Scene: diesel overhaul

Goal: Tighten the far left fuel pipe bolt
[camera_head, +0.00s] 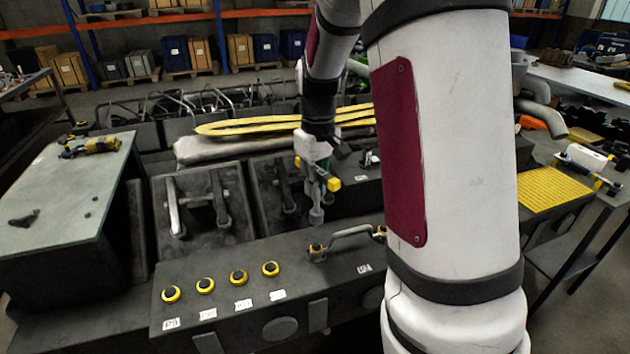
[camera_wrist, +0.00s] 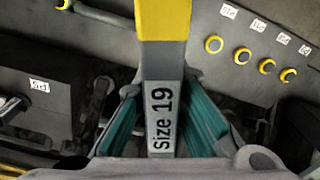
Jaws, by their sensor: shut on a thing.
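My gripper (camera_head: 318,172) is shut on a grey and yellow tool (camera_wrist: 165,20) marked "Size 19". In the wrist view the tool lies between the teal fingers (camera_wrist: 162,100), and its yellow part runs out of the top. In the head view a yellow part of the tool (camera_head: 333,184) shows at the gripper's right, with the tool above the dark engine (camera_head: 240,305). A curved grey pipe (camera_head: 345,238) with a yellowish fitting (camera_head: 317,250) is on the engine, just below the gripper. I cannot tell which part is the far left fuel pipe bolt.
Several yellow-ringed black caps (camera_head: 205,285) with white labels line the engine's front ledge. A table with a yellow power tool (camera_head: 90,146) is at far left.

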